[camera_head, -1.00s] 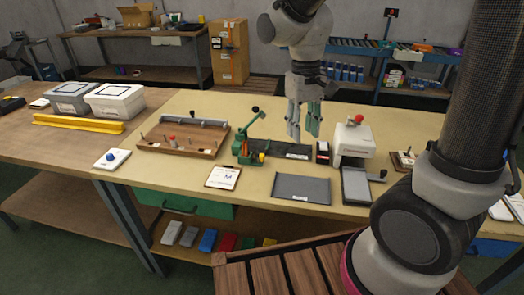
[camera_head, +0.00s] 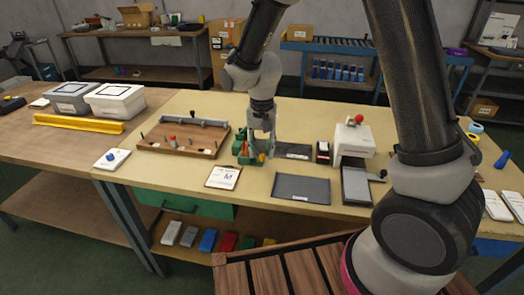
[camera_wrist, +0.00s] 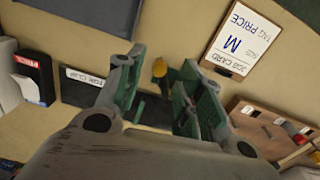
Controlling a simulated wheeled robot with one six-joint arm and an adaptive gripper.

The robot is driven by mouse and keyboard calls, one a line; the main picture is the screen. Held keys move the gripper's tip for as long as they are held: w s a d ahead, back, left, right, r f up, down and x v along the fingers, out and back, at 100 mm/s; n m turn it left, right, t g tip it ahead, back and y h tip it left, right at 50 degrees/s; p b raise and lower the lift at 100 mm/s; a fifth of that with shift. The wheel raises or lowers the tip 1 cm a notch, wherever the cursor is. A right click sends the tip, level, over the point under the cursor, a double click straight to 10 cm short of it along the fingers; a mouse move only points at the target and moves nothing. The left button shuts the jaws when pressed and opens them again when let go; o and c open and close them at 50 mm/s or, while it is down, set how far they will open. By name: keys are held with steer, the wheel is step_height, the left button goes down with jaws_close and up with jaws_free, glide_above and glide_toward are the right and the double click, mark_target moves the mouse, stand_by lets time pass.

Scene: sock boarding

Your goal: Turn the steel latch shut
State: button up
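My gripper (camera_head: 261,156) is over the bench at the green clamp fixture (camera_head: 240,147), pointing down. In the wrist view my gripper (camera_wrist: 160,66) has its two green-padded fingers apart. I cannot tell whether the fingers touch the knob. A dark strip (camera_wrist: 152,112) lies beyond the fingers. My gripper covers much of the fixture in the head view. No steel latch can be made out for certain; it may be hidden by the gripper.
A wooden tray with pegs (camera_head: 160,146) stands left of the fixture. A job card (camera_head: 222,178) and dark flat mat (camera_head: 300,188) lie in front. A white press with a red knob (camera_head: 354,140) stands right.

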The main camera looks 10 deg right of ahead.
steer(key=shift+f, duration=0.65)
steer(key=shift+c, duration=0.2)
jaws_close()
